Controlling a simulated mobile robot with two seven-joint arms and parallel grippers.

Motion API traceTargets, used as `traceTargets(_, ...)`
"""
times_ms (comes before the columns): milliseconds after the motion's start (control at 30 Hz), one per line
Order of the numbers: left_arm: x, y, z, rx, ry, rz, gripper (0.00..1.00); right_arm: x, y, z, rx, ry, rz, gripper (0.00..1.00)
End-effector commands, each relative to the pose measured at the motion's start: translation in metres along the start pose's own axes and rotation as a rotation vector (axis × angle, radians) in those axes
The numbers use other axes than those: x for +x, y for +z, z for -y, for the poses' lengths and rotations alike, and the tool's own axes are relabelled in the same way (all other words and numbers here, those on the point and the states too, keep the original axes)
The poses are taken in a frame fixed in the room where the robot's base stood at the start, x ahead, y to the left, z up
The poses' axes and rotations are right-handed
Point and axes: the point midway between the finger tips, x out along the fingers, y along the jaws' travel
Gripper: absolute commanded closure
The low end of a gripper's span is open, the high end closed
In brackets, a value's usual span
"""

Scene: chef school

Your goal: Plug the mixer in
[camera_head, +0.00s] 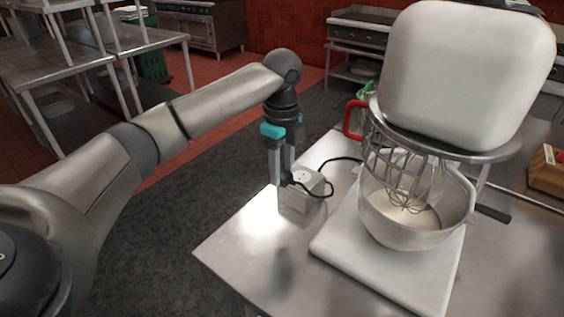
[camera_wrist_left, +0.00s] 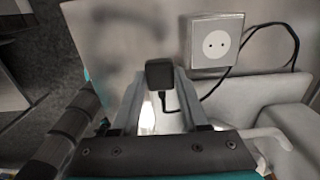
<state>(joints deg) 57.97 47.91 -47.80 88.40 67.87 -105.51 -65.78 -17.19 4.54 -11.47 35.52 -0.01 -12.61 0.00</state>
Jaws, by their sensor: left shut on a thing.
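The white mixer (camera_head: 465,70) stands on the metal table, with its wire whisk (camera_head: 400,165) over a metal bowl (camera_head: 400,228). A white socket box (camera_head: 298,204) stands left of the mixer; its face with two holes (camera_wrist_left: 215,42) shows in the left wrist view. My left gripper (camera_head: 281,182) points down beside the box, and its fingers (camera_wrist_left: 162,112) are shut on the black plug (camera_wrist_left: 160,74). The plug is apart from the socket face, to its left in the wrist view. Its prongs are not visible. My right gripper is out of view.
The black cable (camera_wrist_left: 291,42) loops around the socket box toward the mixer. The metal table (camera_head: 245,255) is bare in front of the box. A red handle (camera_head: 353,118) is behind the bowl, and a wooden block (camera_head: 547,172) lies at the right edge.

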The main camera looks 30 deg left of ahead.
Motion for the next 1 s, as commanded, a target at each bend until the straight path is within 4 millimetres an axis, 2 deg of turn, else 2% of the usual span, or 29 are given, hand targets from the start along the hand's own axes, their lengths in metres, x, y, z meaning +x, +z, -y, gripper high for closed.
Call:
traceTargets(600, 0.030, 0.000, 0.000, 0.001, 0.000, 0.000, 0.96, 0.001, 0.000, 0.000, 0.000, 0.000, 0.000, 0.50)
traceTargets(1000, 0.032, 0.000, 0.000, 0.001, 0.000, 0.000, 0.96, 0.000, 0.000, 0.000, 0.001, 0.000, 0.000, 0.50)
